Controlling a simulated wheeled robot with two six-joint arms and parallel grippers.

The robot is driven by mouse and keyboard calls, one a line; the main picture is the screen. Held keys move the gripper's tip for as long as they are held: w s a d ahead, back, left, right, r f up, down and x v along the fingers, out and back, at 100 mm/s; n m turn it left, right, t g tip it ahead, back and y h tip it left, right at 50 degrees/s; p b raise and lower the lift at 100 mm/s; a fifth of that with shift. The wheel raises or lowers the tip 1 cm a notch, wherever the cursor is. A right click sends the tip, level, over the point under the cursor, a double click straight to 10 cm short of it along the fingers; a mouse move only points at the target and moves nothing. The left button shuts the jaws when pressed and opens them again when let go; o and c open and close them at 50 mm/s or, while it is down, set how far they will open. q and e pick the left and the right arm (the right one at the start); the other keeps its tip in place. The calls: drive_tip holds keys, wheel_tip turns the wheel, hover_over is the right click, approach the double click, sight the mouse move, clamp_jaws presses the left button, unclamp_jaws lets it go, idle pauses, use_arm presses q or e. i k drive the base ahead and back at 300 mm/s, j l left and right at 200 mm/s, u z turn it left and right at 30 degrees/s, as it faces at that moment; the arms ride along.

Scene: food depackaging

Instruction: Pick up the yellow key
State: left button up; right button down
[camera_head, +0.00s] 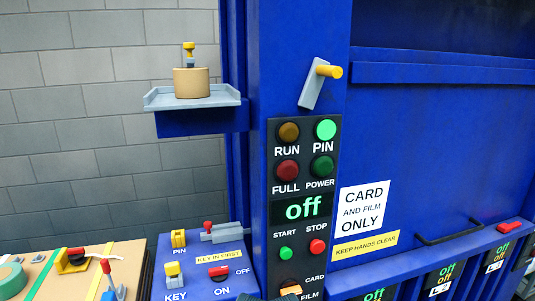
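A small upright piece with a yellow top and a grey shaft (189,49) stands on a tan round block (191,83) on the grey wall shelf at upper left; it looks like a key. Another yellow-topped piece (173,270) sits above the KEY label on the blue console at lower left. I cannot tell for certain which of them is the yellow key. Nothing is touching either piece.
The shelf (160,103) juts out left of the blue machine's column. A crank with a yellow knob (329,71) sticks out of the column above a button panel (303,180). The console (205,288) carries red-handled switches. A tabletop with cardboard and tools (75,285) lies at lower left.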

sight(172, 269)
drive_tip(key=j+u, duration=0.1)
drive_tip(key=j, duration=0.45)
drive_tip(key=i+j, duration=0.1)
drive_tip(key=j, duration=0.4)
drive_tip(key=j+u, duration=0.15)
drive_tip(key=j, duration=0.4)
drive_tip(key=i+j, duration=0.1)
drive_tip(key=j, duration=0.45)
drive_tip(key=i+j+u, duration=0.15)
drive_tip(key=j, duration=0.35)
drive_tip(key=k, duration=0.05)
